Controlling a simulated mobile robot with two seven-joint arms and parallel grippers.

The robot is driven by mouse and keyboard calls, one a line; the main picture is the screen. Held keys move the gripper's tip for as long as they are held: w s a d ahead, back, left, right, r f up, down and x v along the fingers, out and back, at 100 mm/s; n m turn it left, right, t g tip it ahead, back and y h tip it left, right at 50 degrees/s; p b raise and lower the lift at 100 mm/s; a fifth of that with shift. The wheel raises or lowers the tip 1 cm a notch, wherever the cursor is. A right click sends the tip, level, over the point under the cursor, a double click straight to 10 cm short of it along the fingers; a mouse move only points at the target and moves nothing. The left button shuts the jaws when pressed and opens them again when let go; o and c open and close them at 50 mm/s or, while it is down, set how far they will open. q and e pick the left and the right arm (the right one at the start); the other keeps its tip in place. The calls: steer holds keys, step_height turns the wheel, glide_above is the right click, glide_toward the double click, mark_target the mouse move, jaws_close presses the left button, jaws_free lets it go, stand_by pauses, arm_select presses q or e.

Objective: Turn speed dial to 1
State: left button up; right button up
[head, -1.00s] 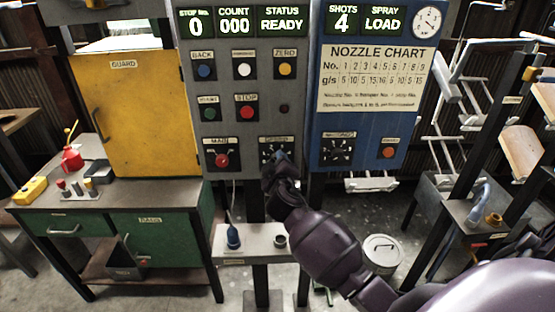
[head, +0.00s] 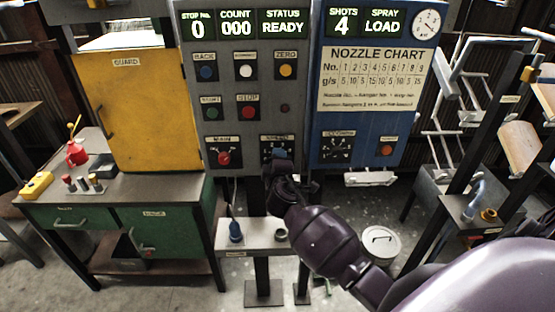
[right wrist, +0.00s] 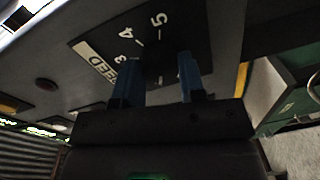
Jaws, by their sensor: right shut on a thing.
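The speed dial (head: 289,143) is a dark square plate with white marks, low on the grey control panel. My right gripper (head: 279,154) is at it and covers its lower part. In the right wrist view the dial plate (right wrist: 150,42) shows the label SPEED and the numbers 3, 4 and 5, tilted in the picture. The blue fingers of my right gripper (right wrist: 160,85) reach up to the plate, shut on the dial's knob. The knob and its pointer are hidden, so I cannot tell the setting. My left gripper is not in view.
A red main switch (head: 223,158) is left of the dial, and a red stop button (head: 248,113) is above. The blue panel (head: 365,175) with another dial (head: 337,148) is close on the right. A small grey stand (head: 262,237) is below my gripper.

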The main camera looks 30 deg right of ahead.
steer(key=o, duration=0.9)
steer(key=shift+o, duration=0.2)
steer(key=b+v, duration=0.1)
steer(key=v, duration=1)
steer(key=shift+w, duration=0.1)
